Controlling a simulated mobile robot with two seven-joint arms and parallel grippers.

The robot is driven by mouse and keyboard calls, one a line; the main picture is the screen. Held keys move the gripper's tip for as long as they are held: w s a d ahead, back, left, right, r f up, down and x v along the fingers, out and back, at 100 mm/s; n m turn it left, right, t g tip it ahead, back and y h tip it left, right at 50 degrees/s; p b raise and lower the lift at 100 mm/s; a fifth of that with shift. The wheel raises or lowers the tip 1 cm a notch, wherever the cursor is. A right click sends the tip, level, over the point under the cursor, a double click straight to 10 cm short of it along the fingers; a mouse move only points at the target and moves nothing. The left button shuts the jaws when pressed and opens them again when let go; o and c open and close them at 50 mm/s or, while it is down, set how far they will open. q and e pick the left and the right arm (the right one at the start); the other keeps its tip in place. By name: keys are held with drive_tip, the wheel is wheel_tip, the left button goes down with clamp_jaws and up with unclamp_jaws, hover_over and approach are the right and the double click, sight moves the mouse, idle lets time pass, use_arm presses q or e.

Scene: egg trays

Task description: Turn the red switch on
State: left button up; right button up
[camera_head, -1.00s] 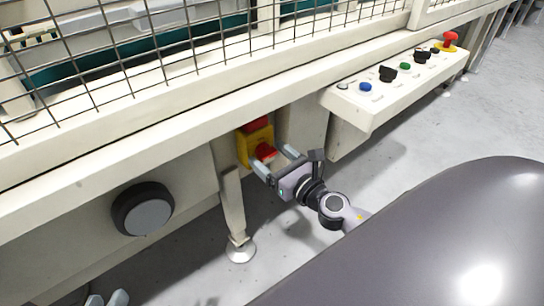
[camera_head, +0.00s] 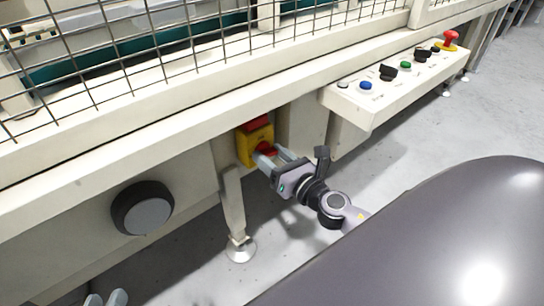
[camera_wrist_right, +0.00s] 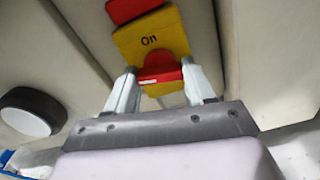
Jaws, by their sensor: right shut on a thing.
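The red switch is a red knob on a yellow box (camera_head: 246,151) mounted under the machine's frame. In the right wrist view the red switch (camera_wrist_right: 157,66) sits on the yellow plate (camera_wrist_right: 165,33), with the word "On" above it. My right gripper (camera_head: 267,156) is shut on the red switch, one finger on each side, as the right wrist view also shows (camera_wrist_right: 160,80). The knob is partly hidden by the fingers in the head view. Only the fingertips of my left gripper (camera_head: 106,298) show at the bottom left; they are apart, with nothing seen between them.
A machine leg (camera_head: 233,205) stands just below the yellow box. A black round knob (camera_head: 142,209) is on the panel to the left. A control panel (camera_head: 350,106) with several buttons juts out at the right. A wire mesh guard (camera_head: 190,45) is above. Open floor lies below.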

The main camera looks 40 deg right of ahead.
drive_tip(key=m, duration=0.2)
drive_tip(key=shift+m, duration=0.4)
drive_tip(key=m, duration=0.2)
drive_tip(key=shift+m, duration=0.4)
drive_tip(key=m+p, duration=0.1)
drive_tip(key=m, duration=0.2)
drive_tip(key=shift+m, duration=0.3)
drive_tip(key=shift+r+m+p, duration=0.1)
drive_tip(key=shift+m+p, duration=0.35)
drive_tip(key=shift+m, duration=0.45)
drive_tip(key=shift+m+p, duration=0.35)
drive_tip(key=shift+m, duration=0.85)
drive_tip(key=shift+m+p, duration=0.5)
drive_tip(key=shift+m, duration=0.2)
use_arm(q)
drive_tip(key=shift+d+r+g, duration=0.1)
drive_tip(key=shift+r+g, duration=0.15)
drive_tip(key=shift+g, duration=0.25)
use_arm(e)
drive_tip(key=shift+m, duration=0.4)
